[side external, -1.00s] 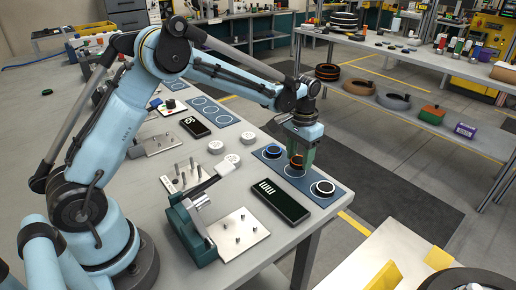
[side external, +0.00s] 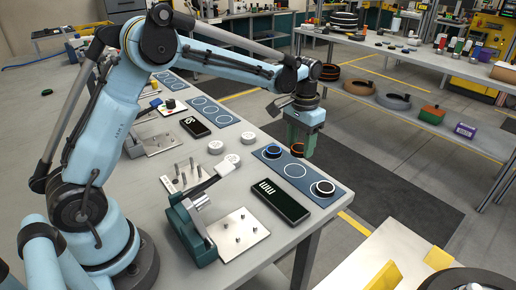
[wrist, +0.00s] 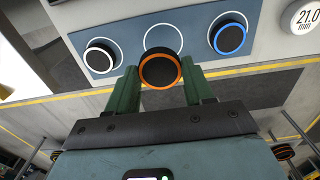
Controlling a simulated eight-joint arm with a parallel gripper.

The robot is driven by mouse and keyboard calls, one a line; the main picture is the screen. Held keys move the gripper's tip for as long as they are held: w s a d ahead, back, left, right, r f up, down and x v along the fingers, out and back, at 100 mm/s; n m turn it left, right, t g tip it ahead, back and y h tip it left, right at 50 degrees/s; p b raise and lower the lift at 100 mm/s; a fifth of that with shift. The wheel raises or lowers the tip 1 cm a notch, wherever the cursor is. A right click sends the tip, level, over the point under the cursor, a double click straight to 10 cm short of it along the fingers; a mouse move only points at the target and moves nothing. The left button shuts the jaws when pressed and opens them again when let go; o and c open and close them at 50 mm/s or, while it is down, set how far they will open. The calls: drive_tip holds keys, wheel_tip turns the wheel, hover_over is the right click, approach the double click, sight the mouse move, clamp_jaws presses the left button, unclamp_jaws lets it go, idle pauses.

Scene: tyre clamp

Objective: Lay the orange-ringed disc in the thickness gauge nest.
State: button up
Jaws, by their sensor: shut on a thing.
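My gripper (side external: 300,148) is shut on the orange-ringed disc (wrist: 160,71), black with an orange rim. In the wrist view the disc sits between the two green fingers. In the side view the disc (side external: 296,149) is held in the air above the blue mat. A teal device (side external: 190,225) with a grey arm and a pinned metal plate stands nearer on the bench, left of my gripper. It looks like the thickness gauge, but I cannot make out its nest clearly.
The blue mat (side external: 296,186) has an empty middle ring, with a blue-ringed disc (side external: 272,152) and a white-ringed disc (side external: 323,188) either side. A black display (side external: 280,201) lies between mat and gauge. White round pieces (side external: 216,147) and a pin block (side external: 181,176) are close by.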

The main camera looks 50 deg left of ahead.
drive_tip(key=s+r, duration=1.1)
drive_tip(key=s, duration=0.5)
drive_tip(key=m, duration=1.7)
approach(241, 229)
drive_tip(key=shift+f, duration=2.55)
drive_tip(key=shift+f, duration=0.6)
drive_tip(key=o, duration=1)
drive_tip(key=shift+o, duration=0.2)
drive_tip(key=shift+r, duration=0.15)
